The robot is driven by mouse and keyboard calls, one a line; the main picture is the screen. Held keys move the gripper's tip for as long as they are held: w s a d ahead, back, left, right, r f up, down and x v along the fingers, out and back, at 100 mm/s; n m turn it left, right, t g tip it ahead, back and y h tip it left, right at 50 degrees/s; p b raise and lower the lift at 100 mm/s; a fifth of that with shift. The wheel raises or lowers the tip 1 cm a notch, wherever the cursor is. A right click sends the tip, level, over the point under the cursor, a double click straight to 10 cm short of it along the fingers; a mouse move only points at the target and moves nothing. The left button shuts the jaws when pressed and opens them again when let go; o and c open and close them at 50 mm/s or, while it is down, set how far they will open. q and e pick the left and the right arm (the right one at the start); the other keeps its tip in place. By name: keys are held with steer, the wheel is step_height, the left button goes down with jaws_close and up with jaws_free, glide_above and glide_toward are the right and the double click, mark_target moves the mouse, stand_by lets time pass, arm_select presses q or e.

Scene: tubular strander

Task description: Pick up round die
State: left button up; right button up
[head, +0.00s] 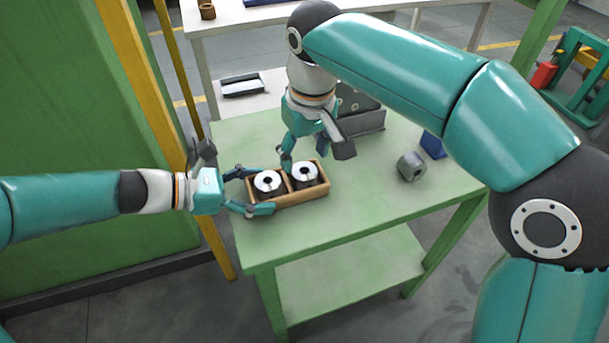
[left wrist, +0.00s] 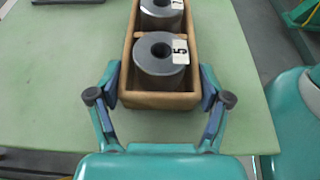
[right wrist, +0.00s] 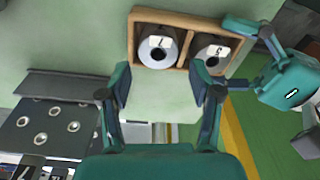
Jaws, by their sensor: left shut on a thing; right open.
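Two grey round dies with centre holes stand side by side in a wooden box (head: 318,190). The left die (head: 267,195) bears a 5 in the left wrist view (left wrist: 155,65); the right die (head: 303,191) bears what looks like a 7 in the right wrist view (right wrist: 152,57). My left gripper (head: 259,192) is shut on the box's left end, one finger on each long side. My right gripper (head: 314,158) is open and empty by the box's far side. In the right wrist view its fingertips (right wrist: 163,82) are apart from both dies.
A grey cylinder with a hole (head: 411,166) lies on the green table (head: 350,215), near a blue block (head: 433,144). A dark grey block with holes (head: 365,120) stands behind my right gripper. The table's front right is clear. A yellow post (head: 150,100) stands at the left.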

mark_target(305, 170)
steer(key=shift+w+f, duration=0.15)
steer(key=shift+f, duration=1.05)
steer(key=shift+w+f, duration=0.1)
steer(key=shift+f, duration=1.05)
